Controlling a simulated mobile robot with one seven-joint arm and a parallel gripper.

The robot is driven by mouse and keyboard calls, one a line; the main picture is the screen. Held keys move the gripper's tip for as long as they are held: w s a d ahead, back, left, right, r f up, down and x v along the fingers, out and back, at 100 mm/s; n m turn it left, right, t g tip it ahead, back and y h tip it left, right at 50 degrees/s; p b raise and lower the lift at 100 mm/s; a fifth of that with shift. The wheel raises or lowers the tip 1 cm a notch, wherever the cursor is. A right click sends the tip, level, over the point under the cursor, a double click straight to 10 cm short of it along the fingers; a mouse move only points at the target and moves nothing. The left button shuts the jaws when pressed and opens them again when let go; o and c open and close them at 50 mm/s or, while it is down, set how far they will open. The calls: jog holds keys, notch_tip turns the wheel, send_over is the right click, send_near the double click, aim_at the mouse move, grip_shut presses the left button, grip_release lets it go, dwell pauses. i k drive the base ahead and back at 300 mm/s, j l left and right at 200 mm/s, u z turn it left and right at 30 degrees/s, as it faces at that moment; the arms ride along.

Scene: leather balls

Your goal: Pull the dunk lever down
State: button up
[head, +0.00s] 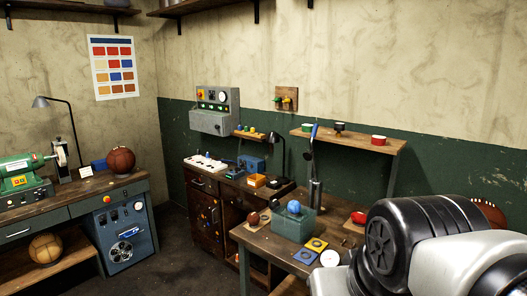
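A tall lever with a blue handle (314,131) stands upright, tilted slightly, at the back of the wooden workbench (262,238) right of centre. I take it to be the dunk lever. Its thin dark rod runs down to a metal cylinder (316,190) behind a green box. A blue ball (293,207) sits on top of the green box (291,226). My arm fills the lower right corner, in front of part of the bench. My gripper is out of the picture.
Blue and yellow square plates (306,256), a white round dial (330,258) and red pieces (358,217) lie on the bench. A shelf (348,140) with small tins hangs behind the lever. A basketball (121,160) sits on the left bench. Dark floor (185,255) is free between the benches.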

aim_at(307, 156)
jog(key=i+j+z, duration=0.1)
jog(key=z, duration=0.4)
jog(key=i+j+z, duration=0.2)
jog(key=z, duration=0.25)
jog(key=i+j+z, duration=0.3)
jog(key=j, duration=0.35)
jog(key=i+j+z, duration=0.15)
jog(key=j, duration=0.25)
jog(key=i+j, duration=0.15)
jog(key=j, duration=0.15)
jog(key=i+j, duration=0.15)
jog(key=j, duration=0.2)
jog(key=i+j, duration=0.15)
jog(key=j, duration=0.15)
